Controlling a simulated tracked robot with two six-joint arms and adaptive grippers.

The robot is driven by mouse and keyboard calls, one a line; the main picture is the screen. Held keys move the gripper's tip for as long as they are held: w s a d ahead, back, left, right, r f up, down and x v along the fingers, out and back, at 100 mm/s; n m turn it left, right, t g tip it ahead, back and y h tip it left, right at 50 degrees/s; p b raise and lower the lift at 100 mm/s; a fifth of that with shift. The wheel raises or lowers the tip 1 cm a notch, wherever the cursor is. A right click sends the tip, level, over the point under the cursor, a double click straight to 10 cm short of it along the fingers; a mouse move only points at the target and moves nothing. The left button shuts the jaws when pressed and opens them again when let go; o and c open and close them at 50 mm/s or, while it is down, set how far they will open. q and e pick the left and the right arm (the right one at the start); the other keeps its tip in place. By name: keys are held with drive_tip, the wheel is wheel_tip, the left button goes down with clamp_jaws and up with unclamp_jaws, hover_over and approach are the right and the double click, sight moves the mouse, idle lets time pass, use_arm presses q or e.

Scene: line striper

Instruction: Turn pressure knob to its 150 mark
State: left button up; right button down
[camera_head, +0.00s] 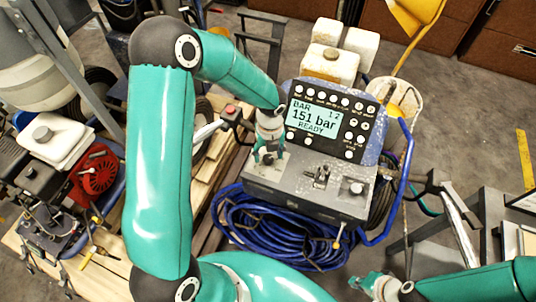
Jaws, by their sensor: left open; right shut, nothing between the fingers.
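The line striper's grey control box (300,190) stands in the middle. Its display (313,117) reads "BAR", "151 bar" and "READY". My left gripper (268,157) points down at the left end of the box, open, with its fingers around or just above a dark knob there. The fingers hide most of that knob, so I cannot see its mark or whether they touch it. My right gripper (358,283) is shut and empty at the bottom edge, away from the box.
A metal toggle (321,176) stands between the two knobs. A coiled blue hose (275,232) hangs below the box, and a blue tube frame (405,180) runs along its right. White containers (330,62) stand behind. A red-and-black engine (95,175) is at left.

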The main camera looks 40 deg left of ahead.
sight(269, 157)
use_arm(q)
wheel_tip(269, 157, up, 10)
drive_tip(key=shift+d+r, duration=0.15)
idle(0.7)
